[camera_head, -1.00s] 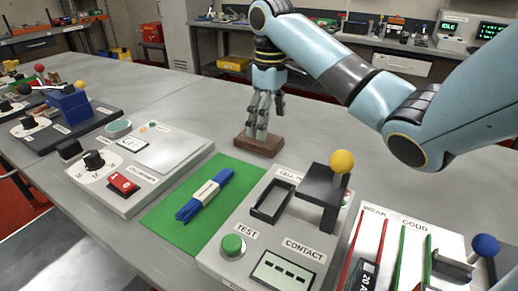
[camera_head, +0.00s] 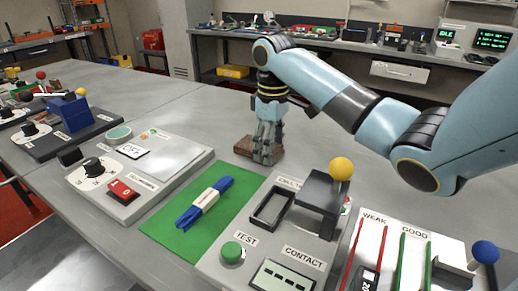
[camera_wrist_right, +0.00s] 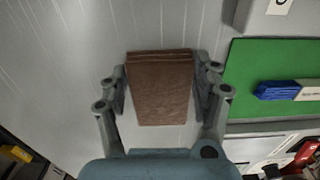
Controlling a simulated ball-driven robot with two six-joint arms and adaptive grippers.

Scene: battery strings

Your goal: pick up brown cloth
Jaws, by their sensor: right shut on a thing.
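The brown cloth (camera_head: 245,148) is a folded, flat rectangular pad at the far side of the grey table, behind the green mat. My right gripper (camera_head: 267,155) points down over it and hides part of it in the head view. In the right wrist view the brown cloth (camera_wrist_right: 160,90) lies between the two fingers of my right gripper (camera_wrist_right: 162,90), which is shut on it from both sides. I cannot tell whether it is clear of the table. My left gripper is not in view.
A green mat (camera_head: 190,232) with a blue bundle (camera_head: 190,215) lies nearer. A tester with a yellow-knobbed lever (camera_head: 341,169) stands to the right, and a scale-like panel (camera_head: 165,155) to the left. Bare table surrounds the cloth's far side.

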